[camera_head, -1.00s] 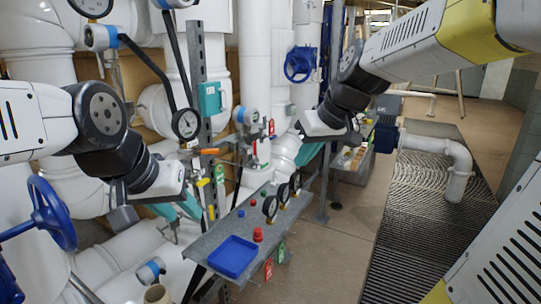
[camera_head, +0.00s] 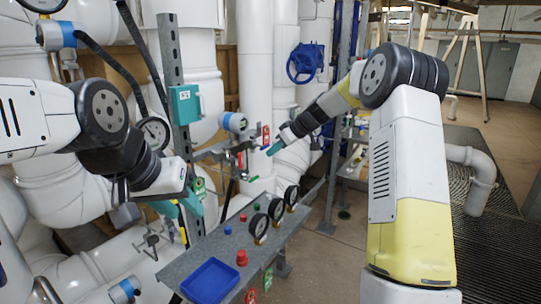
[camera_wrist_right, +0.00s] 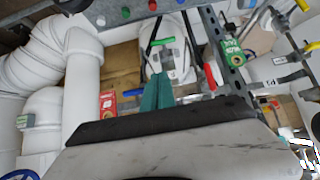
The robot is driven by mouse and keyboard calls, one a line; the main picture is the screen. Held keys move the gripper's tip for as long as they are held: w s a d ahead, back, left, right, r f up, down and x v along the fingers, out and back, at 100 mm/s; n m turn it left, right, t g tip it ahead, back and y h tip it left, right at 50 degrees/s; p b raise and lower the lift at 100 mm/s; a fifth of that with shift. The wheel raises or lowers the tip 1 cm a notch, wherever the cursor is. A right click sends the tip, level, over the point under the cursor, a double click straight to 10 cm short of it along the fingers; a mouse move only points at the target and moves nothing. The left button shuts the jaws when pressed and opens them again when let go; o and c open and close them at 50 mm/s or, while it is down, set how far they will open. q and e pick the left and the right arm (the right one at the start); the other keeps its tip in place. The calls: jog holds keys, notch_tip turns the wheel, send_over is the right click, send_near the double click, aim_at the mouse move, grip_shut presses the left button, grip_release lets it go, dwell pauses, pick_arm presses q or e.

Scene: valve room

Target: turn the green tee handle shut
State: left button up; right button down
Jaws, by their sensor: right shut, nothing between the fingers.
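The green tee handle (camera_wrist_right: 163,41) is a short green bar on a grey fitting in the right wrist view. In the head view it is a small green bar (camera_head: 253,178), low on the white pipework behind the shelf. My right gripper (camera_head: 271,151) is shut and empty, up and to the right of the handle. Its teal fingers (camera_wrist_right: 157,93) point toward the handle in the wrist view, with a visible gap between. My left gripper (camera_head: 180,206) has its teal fingers apart, left of the shelf and away from the handle.
A grey shelf (camera_head: 240,243) carries a blue tray (camera_head: 209,281), red, blue and green knobs and several gauges. A red handle (camera_wrist_right: 209,76) and a perforated upright (camera_head: 177,90) stand near the green handle. A blue handwheel (camera_head: 304,63) is behind my right arm.

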send_over(256, 176)
jog(key=s+d, duration=0.2)
notch_tip(256, 176, down, 6)
jog(key=r, duration=0.1)
jog(key=shift+w+f, duration=0.15)
jog(key=shift+f, duration=1)
jog(key=shift+w+f, duration=0.15)
jog(key=shift+f, duration=0.95)
jog(key=shift+d, duration=0.1)
jog(key=shift+w, duration=0.1)
